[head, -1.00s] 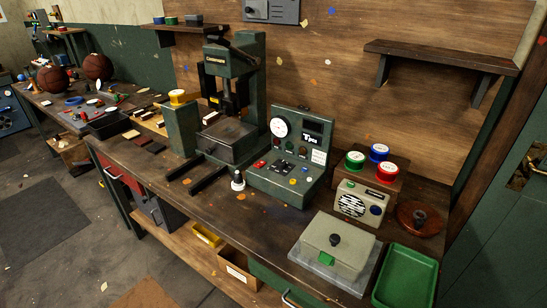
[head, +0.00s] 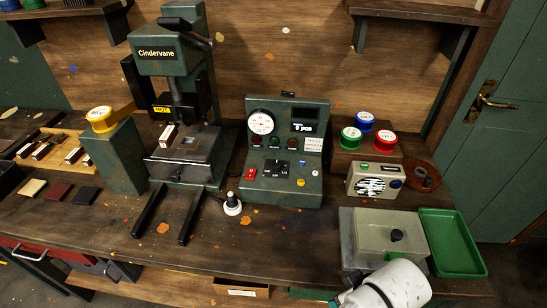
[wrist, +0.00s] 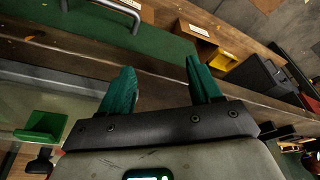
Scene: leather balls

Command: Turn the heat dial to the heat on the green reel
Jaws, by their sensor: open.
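The green control box (head: 258,197) stands mid-bench with a white round gauge (head: 262,122) and a display reading "5 pcs". Its sloped face carries a red switch, a black dial area (head: 274,169) and small coloured knobs. Which is the heat dial, and its setting, are too small to tell. The green reel (head: 350,138) sits on a wooden block right of the box, beside a blue and a red reel. The heat on its label is unreadable. My gripper (wrist: 160,64) shows in the wrist view, open and empty with green fingers, over the bench's front edge, away from the control box.
A press (head: 168,65) stands left of the control box. A radio (head: 374,182), a grey lidded box (head: 385,238) and a green tray (head: 458,250) stand right. A white-based black knob (head: 232,204) is in front. My arm covers part of the front edge.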

